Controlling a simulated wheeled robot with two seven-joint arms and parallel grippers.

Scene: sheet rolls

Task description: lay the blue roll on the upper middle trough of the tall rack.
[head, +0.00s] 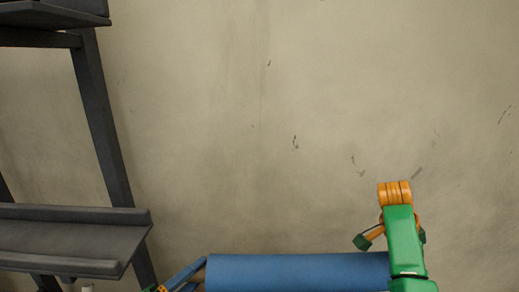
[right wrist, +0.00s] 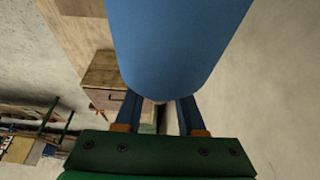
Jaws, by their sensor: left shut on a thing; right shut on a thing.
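The blue roll (head: 295,272) lies level across the bottom of the head view, its lower side cut off by the picture edge. My left gripper (head: 190,276) is shut on the roll's left end. My right arm's green link covers the roll's right end in the head view. In the right wrist view my right gripper (right wrist: 159,98) is shut on the blue roll (right wrist: 175,45), which stretches away between its fingers. The tall rack (head: 100,115) stands at the left. One of its troughs (head: 65,238) is left of the roll and shows empty; another (head: 50,15) is at the top left corner.
A plain stained wall (head: 270,120) fills the background. In the right wrist view a wooden cabinet (right wrist: 105,75) stands beyond the roll, and shelving (right wrist: 30,125) with items is at the left. The space above the roll is clear.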

